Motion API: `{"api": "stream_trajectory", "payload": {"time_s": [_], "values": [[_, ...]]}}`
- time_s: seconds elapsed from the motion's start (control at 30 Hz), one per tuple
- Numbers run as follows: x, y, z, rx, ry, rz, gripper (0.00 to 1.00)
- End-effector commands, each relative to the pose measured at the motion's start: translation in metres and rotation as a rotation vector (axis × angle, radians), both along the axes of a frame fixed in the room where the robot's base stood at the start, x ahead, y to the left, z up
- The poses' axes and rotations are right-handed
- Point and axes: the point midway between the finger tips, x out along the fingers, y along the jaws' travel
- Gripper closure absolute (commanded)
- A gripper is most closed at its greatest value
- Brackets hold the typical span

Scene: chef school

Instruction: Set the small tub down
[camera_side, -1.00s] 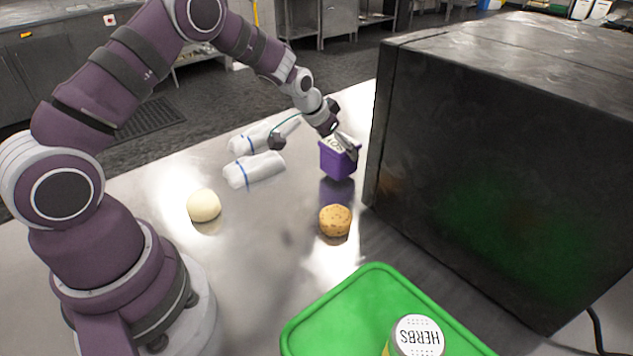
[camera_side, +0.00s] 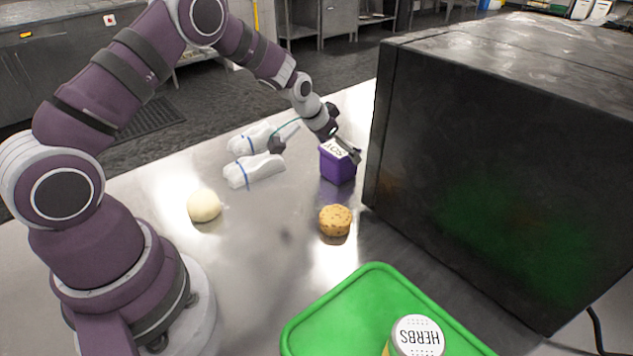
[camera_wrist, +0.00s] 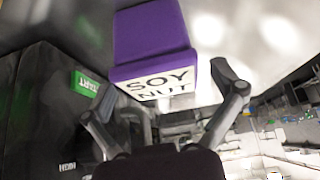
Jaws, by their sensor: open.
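The small tub (camera_side: 337,167) is purple with a white lettered lid and stands upright on the metal table, close to the dark box's left corner. In the wrist view the tub (camera_wrist: 150,30) shows its purple side and a white label reading SOY NUT. My gripper (camera_side: 345,149) is at the top of the tub. In the wrist view my gripper (camera_wrist: 165,105) has its two fingers spread wide, with clear space between each finger and the tub. The tub's underside is hidden.
A large dark appliance (camera_side: 480,190) stands just right of the tub. A round cookie (camera_side: 335,220), a dough ball (camera_side: 204,205) and white bottles (camera_side: 254,170) lie on the table (camera_side: 270,260). A green tray (camera_side: 340,315) with a herbs jar (camera_side: 417,336) is in front.

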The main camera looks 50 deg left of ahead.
Motion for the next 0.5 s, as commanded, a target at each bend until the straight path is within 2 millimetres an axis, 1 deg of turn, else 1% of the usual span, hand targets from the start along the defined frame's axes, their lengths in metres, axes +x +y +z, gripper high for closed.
{"api": "stream_trajectory", "payload": {"time_s": [0.17, 0.4, 0.5], "values": [[-0.015, 0.000, 0.025, 0.002, -0.003, 0.001, 0.07], [-0.046, 0.001, 0.074, 0.002, -0.005, 0.001, 0.07], [-0.056, 0.000, 0.088, 0.002, -0.003, 0.001, 0.07]]}}
